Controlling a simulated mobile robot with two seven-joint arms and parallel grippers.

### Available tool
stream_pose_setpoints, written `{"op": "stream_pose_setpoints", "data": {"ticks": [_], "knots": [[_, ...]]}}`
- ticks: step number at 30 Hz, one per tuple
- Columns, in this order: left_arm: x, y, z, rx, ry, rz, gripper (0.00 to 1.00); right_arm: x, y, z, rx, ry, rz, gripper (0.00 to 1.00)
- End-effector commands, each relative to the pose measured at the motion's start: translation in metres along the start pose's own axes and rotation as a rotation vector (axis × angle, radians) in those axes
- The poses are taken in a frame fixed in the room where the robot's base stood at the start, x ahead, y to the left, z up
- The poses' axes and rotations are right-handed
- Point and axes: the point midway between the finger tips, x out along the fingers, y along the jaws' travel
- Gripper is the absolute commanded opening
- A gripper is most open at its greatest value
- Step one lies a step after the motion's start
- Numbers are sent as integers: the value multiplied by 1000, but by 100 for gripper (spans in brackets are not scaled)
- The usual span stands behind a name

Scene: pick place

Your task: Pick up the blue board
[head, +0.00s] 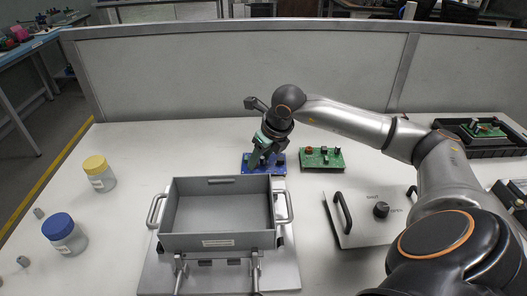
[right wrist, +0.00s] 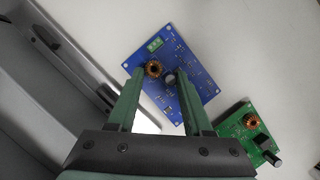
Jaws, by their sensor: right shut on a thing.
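The blue board (head: 279,167) is behind the grey metal box in the head view. In the right wrist view the blue board (right wrist: 190,62) carries a copper coil, a dark round part and a green terminal block. My right gripper (head: 260,156) comes down over the board from above. In the right wrist view the green fingers of my right gripper (right wrist: 162,78) are shut on the board, with the coil and round part between their tips. The exact contact is hard to see. Whether the board touches the table cannot be told. My left gripper is not in view.
A green board (head: 322,158) lies just right of the blue one. The open grey box (head: 217,241) stands in front. A panel with a knob (head: 360,228) is at right. Two jars, yellow-lidded (head: 99,174) and blue-lidded (head: 64,234), stand at left. A partition (head: 230,80) closes the back.

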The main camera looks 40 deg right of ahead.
Motion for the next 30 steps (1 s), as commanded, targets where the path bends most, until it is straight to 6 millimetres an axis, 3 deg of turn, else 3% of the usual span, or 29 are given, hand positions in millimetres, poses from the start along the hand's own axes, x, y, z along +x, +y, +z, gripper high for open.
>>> {"op": "stream_pose_setpoints", "data": {"ticks": [3, 17, 22, 30], "knots": [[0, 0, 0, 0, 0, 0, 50, 0, 0, 0, 0, 0, 0, 0], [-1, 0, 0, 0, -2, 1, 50, -9, 0, 4, 0, -2, 0, 0], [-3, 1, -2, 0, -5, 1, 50, -32, 0, 14, 0, -6, 0, 0], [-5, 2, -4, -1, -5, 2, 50, -96, 22, -2, -3, -5, -3, 0]]}}
